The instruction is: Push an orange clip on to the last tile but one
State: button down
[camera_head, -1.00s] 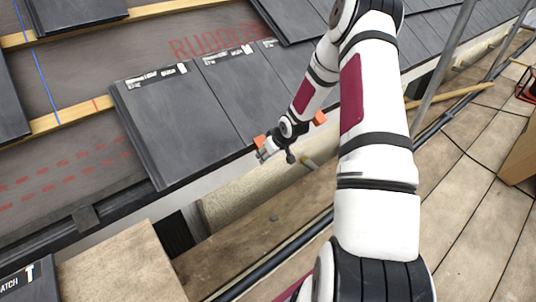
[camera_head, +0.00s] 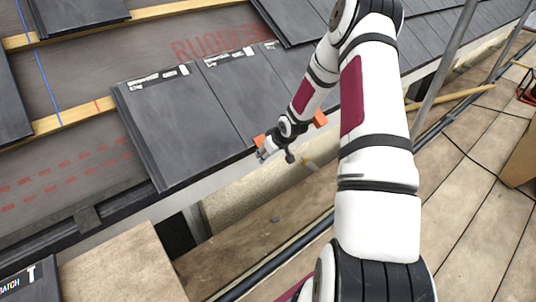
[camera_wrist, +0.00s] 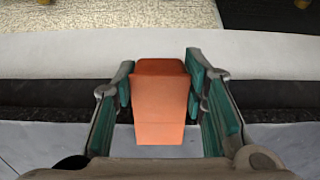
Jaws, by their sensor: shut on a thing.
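An orange clip (camera_wrist: 160,105) is between the two green-padded fingers of my gripper (camera_wrist: 163,95) in the wrist view. My gripper is shut on it, and its lower end is over the grey surface near a dark edge. In the head view my gripper (camera_head: 264,154) is at the lower edge of the dark tile row, by the last tile but one (camera_head: 236,92). The last tile (camera_head: 180,125) lies to its left. I cannot tell whether the clip touches a tile; its contact side is hidden.
Timber battens (camera_head: 75,118) and grey underlay (camera_head: 110,65) lie bare at the left. A beige gutter-like strip (camera_head: 250,195) runs below the eaves. Scaffold boards (camera_head: 460,215), a dark pipe (camera_head: 275,252) and a grey pole (camera_head: 442,65) are on the lower and right sides.

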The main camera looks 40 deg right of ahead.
jog(key=shift+w+r, duration=0.2)
jog(key=shift+w, duration=0.05)
jog(key=c, duration=0.9)
grip_release()
jog(key=shift+s+f, duration=0.1)
jog(key=shift+p+v, duration=2.65)
jog(key=shift+v, duration=0.9)
